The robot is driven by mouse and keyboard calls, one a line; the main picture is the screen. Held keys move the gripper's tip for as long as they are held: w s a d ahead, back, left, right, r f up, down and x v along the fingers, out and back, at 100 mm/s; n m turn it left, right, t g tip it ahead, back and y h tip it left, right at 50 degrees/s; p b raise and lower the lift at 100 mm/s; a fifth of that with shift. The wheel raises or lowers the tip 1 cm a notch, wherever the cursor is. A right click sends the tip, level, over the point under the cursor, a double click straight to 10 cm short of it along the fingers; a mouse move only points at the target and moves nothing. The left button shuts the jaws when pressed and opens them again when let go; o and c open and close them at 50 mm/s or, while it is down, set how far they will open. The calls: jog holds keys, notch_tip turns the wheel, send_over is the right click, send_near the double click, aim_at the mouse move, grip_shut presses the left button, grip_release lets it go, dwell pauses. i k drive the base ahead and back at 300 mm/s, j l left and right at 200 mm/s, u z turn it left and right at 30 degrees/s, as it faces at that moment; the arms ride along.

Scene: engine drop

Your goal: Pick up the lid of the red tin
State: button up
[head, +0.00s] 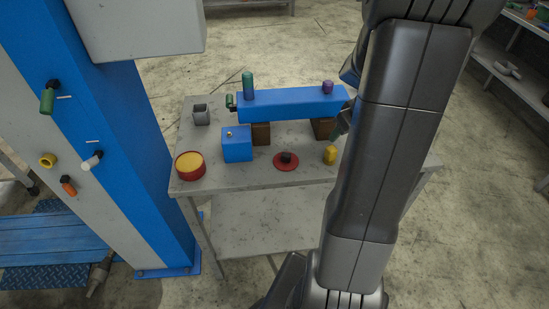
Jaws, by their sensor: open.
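The red tin (189,166) is a short round can near the table's left front corner, open at the top with a yellowish inside. Its lid is a flat red disc (279,164) with a dark knob on top, lying apart from the tin on the table, right of the middle. My gripper (341,122) is mostly hidden behind my own arm; only a dark part shows, to the right of the lid and beyond it. It is open, and nothing shows in it.
On the grey table (238,180) stand a blue box (237,150), a yellow piece (330,155) right of the lid, a grey cup (201,115), and a long blue block (290,104) on brown supports. A blue post (125,130) rises at left. The front of the table is clear.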

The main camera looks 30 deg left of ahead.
aim_at(284, 160)
jog(key=i+l+u, duration=0.45)
jog(key=u, duration=0.25)
jog(key=l, duration=0.1)
